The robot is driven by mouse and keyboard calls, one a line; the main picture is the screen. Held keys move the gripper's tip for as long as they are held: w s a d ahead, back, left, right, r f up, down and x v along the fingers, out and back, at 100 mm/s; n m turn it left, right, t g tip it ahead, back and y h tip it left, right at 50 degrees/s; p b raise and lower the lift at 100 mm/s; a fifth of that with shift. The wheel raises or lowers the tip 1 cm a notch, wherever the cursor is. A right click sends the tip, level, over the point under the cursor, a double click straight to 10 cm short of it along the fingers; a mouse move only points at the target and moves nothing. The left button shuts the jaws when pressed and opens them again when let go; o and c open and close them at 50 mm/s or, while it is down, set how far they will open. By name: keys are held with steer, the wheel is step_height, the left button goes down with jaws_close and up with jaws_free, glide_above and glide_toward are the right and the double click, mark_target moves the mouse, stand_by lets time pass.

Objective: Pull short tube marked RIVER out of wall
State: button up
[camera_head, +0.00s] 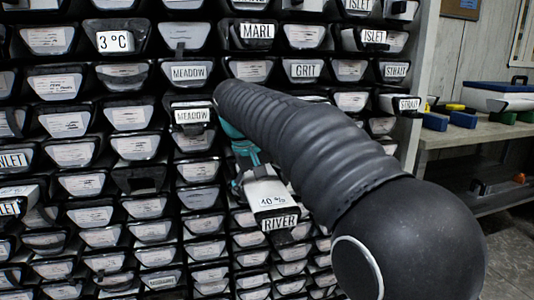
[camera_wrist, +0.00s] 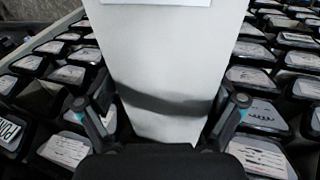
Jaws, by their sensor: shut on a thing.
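The short tube marked RIVER (camera_head: 268,192) is white with a dark end, a "10 %" label on its face and RIVER on its end. It sticks well out from the wall of tubes (camera_head: 137,178) in the head view. My gripper (camera_head: 246,160) is mostly behind my black arm, at the tube's rear part. In the wrist view my gripper (camera_wrist: 165,110) has one finger on each side of the pale tube (camera_wrist: 165,60) and is shut on it. My arm and gripper hide the tube's inner end, so I cannot tell whether it is still inside its slot.
Other tubes fill the wall closely around it. A bench (camera_head: 470,133) at the right holds a blue-lidded box (camera_head: 497,95) and coloured blocks (camera_head: 449,117). Floor shows at the lower right.

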mark_target(280, 213)
steer(key=shift+s, duration=0.15)
steer(key=shift+s+d+r+b, duration=0.1)
steer(key=shift+s+d+b, duration=0.6)
steer(key=shift+s, duration=1.25)
steer(key=shift+s+d+f+b, duration=0.1)
steer(key=shift+s+d+b, duration=0.55)
steer(key=shift+s, duration=1.25)
steer(key=shift+s+d+r+b, duration=0.1)
steer(key=shift+s+d+b, duration=0.3)
steer(key=shift+s+b, duration=1.05)
steer(key=shift+s+r+p, duration=0.1)
steer(key=shift+s+p, duration=0.4)
steer(key=shift+p, duration=0.15)
